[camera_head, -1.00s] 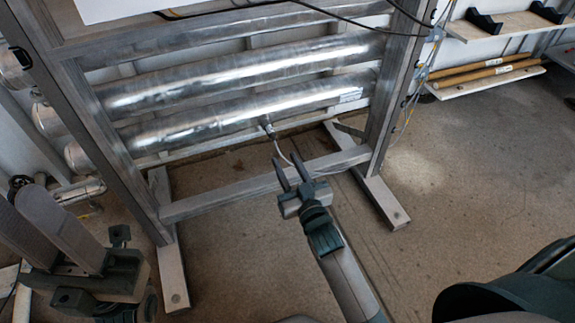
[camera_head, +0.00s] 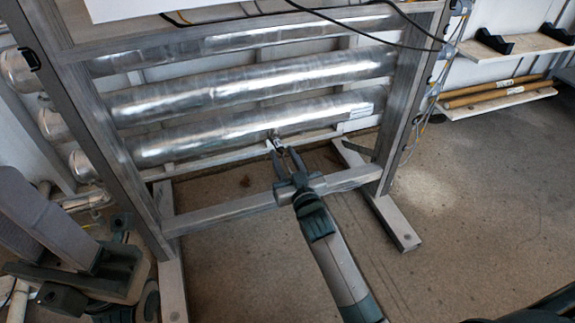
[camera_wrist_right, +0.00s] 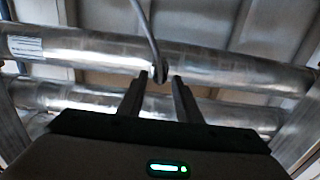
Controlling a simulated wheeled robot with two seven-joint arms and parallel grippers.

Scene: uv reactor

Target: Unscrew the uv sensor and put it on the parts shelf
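The uv sensor (camera_head: 274,141) is a small metal fitting on the underside of the lowest shiny tube (camera_head: 215,131). In the right wrist view the sensor (camera_wrist_right: 160,73) has a grey cable rising from it. My right gripper (camera_head: 285,152) is just in front of and below the sensor. In the wrist view the fingers (camera_wrist_right: 160,78) are apart, with the sensor between or just beyond their tips; I cannot tell whether they touch it. A wall shelf (camera_head: 520,46) with black holders, likely the parts shelf, is at upper right.
A metal frame surrounds the tubes, with a lower crossbar (camera_head: 225,212) under my right gripper. A lower shelf (camera_head: 495,101) holds wooden-looking rods. Bulky grey and dark green parts (camera_head: 50,225) fill the lower left. The floor right of the frame is clear.

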